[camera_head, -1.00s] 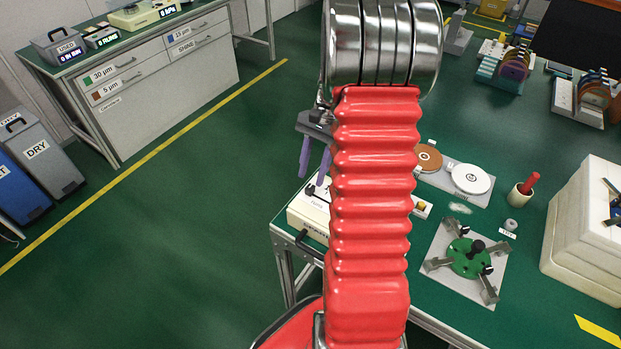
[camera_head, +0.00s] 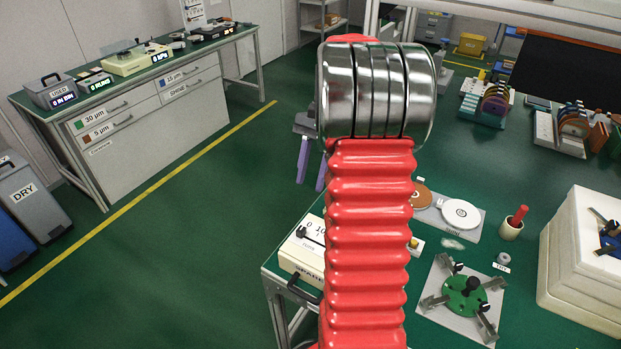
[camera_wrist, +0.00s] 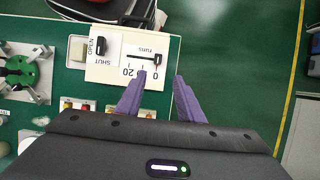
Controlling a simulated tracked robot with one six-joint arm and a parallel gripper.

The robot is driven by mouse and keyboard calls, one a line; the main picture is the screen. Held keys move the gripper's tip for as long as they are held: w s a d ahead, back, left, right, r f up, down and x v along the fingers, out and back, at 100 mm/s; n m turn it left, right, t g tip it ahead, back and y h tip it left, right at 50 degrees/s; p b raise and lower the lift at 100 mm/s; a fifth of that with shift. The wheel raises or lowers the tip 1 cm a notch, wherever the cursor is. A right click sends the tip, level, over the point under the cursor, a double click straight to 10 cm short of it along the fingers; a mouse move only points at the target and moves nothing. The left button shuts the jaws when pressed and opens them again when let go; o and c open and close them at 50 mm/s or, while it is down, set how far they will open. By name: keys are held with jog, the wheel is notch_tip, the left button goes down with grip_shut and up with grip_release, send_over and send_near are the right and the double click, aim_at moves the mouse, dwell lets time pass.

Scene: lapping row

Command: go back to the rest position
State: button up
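My gripper (camera_head: 312,165) shows in the head view beside my red arm, its purple fingers pointing down and apart with nothing seen between them. In the wrist view my gripper (camera_wrist: 158,82) is also open and empty. Its fingers are over the edge of a cream box (camera_wrist: 130,60) marked "OPEN", "SHUT" and "runs", with a black pointer on a scale. The box (camera_head: 303,262) stands at the near left corner of the green bench in the head view. My arm hides part of the bench.
On the green bench (camera_head: 395,318) are a green disc fixture (camera_head: 462,303), a plate with brown and white discs (camera_head: 462,213), a cup with a red handle (camera_head: 512,222) and a white block (camera_head: 580,255). Drawers (camera_head: 150,110) stand at the left. The floor (camera_head: 190,240) between is clear.

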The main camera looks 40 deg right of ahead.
dwell(0.4)
jog(key=s+a+r+n+t+h, duration=0.1)
jog(key=a+n, duration=0.4)
jog(key=a, duration=0.5)
jog(key=s+a+r+n+t+h, duration=0.1)
jog(key=s+a+r+n+t, duration=0.2)
jog(key=a, duration=0.6)
jog(key=s+a+r+n+t+h, duration=0.2)
jog(key=s+a+r+n, duration=0.1)
jog(key=s+a+n, duration=0.4)
jog(key=a, duration=0.3)
jog(key=shift+s+a+r+t, duration=0.2)
jog(key=shift+a+r+t, duration=0.15)
jog(key=shift+r+t, duration=0.05)
